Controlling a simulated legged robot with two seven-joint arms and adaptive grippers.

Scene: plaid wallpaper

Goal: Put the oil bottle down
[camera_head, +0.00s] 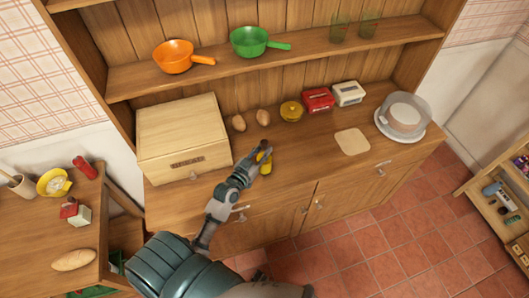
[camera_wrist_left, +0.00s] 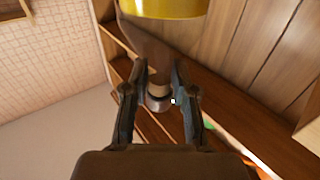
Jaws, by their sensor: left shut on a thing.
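My left gripper (camera_head: 259,153) is over the front part of the wooden cabinet's counter (camera_head: 300,150), shut on the oil bottle (camera_head: 266,164). In the head view only a small yellow part of the bottle shows beside the fingers, near the counter's front edge. I cannot tell whether it touches the counter. In the left wrist view, the left gripper's fingers (camera_wrist_left: 158,97) stand on either side of the bottle's narrow neck, and the bottle's yellow band (camera_wrist_left: 165,7) shows at the top. My right gripper is not in view.
A wooden bread box (camera_head: 184,137) stands left on the counter. Behind the gripper are two brown eggs or potatoes (camera_head: 250,120), a yellow pot (camera_head: 291,110) and red (camera_head: 318,99) and white (camera_head: 348,93) boxes. A square board (camera_head: 352,142) and covered plate (camera_head: 404,115) are right. Counter between gripper and board is clear.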

